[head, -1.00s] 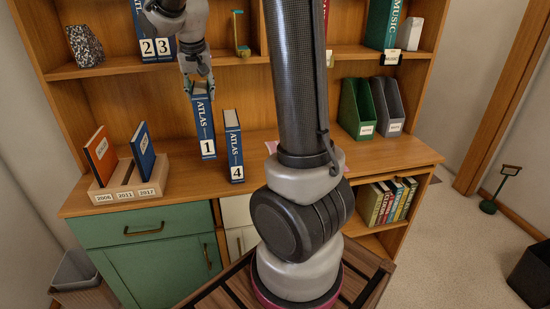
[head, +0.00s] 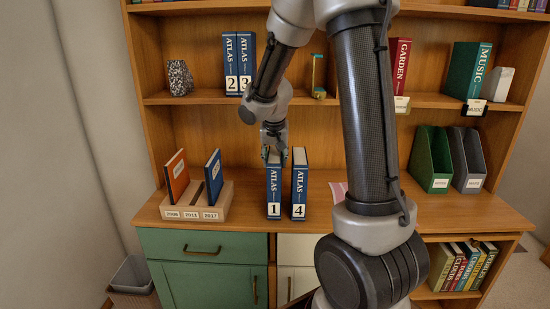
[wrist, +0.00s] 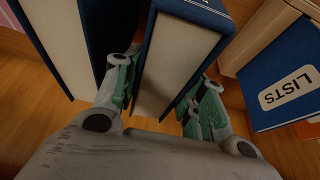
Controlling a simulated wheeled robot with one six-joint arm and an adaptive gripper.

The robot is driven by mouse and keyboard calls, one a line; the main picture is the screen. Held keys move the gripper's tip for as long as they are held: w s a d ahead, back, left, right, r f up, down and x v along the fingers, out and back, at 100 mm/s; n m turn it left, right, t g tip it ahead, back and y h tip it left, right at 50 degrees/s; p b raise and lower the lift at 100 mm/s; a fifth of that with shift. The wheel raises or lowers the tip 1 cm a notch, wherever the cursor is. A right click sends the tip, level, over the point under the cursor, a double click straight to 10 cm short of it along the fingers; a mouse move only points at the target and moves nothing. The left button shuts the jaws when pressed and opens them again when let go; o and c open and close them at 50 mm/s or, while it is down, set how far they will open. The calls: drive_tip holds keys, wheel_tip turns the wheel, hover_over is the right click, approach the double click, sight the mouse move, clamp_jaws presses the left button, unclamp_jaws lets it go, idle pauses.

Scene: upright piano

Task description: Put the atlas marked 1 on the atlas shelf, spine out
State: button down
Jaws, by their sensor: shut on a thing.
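The atlas marked 1 (head: 274,190) stands upright on the wooden desk top, its blue spine facing the head camera. My gripper (head: 273,150) is at its top from above, shut on it; in the wrist view the fingers (wrist: 160,98) lie on both sides of the blue covers and pale pages of atlas 1 (wrist: 178,60). The atlas marked 4 (head: 299,192) stands upright just right of it with a narrow gap. Atlases 2 (head: 230,65) and 3 (head: 246,62) stand side by side, spines out, on the shelf above (head: 200,98). My arm may hide part of that shelf.
A wooden holder (head: 198,212) with an orange and a blue book is left on the desk. A speckled block (head: 180,78) stands left of atlas 2. A brass-coloured bookend (head: 319,76) stands right. Green (head: 430,160) and grey files (head: 467,160) stand at the right.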

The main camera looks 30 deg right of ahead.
drive_tip(key=c, duration=0.9)
unclamp_jaws()
drive_tip(key=shift+f, duration=0.1)
drive_tip(key=shift+o, duration=0.2)
